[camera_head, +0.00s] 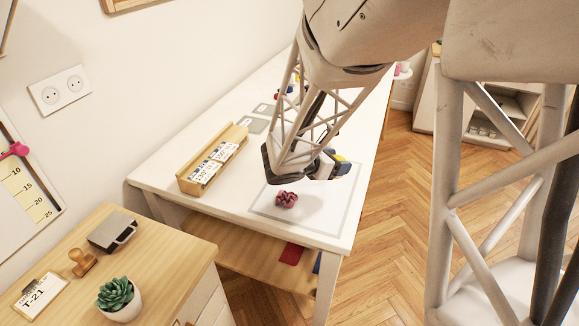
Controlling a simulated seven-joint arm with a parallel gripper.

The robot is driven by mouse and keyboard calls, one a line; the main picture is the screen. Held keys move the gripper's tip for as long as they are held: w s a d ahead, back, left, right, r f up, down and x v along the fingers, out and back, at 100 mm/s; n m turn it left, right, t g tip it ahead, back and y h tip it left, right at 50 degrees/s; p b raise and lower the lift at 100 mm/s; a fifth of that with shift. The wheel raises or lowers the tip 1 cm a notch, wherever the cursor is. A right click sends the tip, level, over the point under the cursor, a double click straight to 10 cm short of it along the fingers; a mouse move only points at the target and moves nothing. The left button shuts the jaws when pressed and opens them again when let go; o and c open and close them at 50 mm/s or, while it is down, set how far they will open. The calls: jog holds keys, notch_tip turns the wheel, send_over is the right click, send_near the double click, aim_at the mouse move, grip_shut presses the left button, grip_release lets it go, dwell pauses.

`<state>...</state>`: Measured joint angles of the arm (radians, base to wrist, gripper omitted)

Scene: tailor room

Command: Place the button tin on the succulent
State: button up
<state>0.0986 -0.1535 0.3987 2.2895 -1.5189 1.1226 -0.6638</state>
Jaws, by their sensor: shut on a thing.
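The succulent (115,292) is a green rosette in a white pot (124,313). It stands upright on the small wooden cabinet at the lower left. My gripper (334,172) is above the right part of the white table, well to the right of the succulent and apart from it. It is shut on a small blue and yellow thing (341,163), mostly hidden by my arm. This may be the button tin; I cannot tell for sure. I make out no other tin.
A dark pink bundle (286,200) lies on the white table (232,214), below my gripper. A wooden card holder (213,158) stands left of it. Near the succulent on the cabinet (176,261) are a black and silver box (112,232), a wooden stamp (83,262) and a T-21 clipboard (39,295).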

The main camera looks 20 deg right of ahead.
dwell(0.3)
jog(key=shift+w+a+r+t, duration=0.1)
jog(key=shift+a+t, duration=0.2)
jog(key=shift+a, duration=0.45)
jog(key=s+a+r+n+t+y, duration=0.15)
jog(key=a+n+t, duration=0.25)
jog(key=a, duration=1)
jog(key=s+a+r+n+t+y, duration=0.1)
jog(key=s+a+n+t+y, duration=0.15)
jog(key=a, duration=1.05)
jog(key=s+a+r+n+t+y, duration=0.1)
jog(key=s+a+n+t+y, duration=0.3)
jog(key=s+a, duration=1.4)
jog(key=shift+s+a+n+t+y, duration=0.35)
jog(key=shift+a+n+y, duration=0.25)
jog(key=shift+n+y, duration=1.85)
jog(key=shift+h, duration=0.25)
send_over(108, 286)
jog(key=shift+f, duration=0.7)
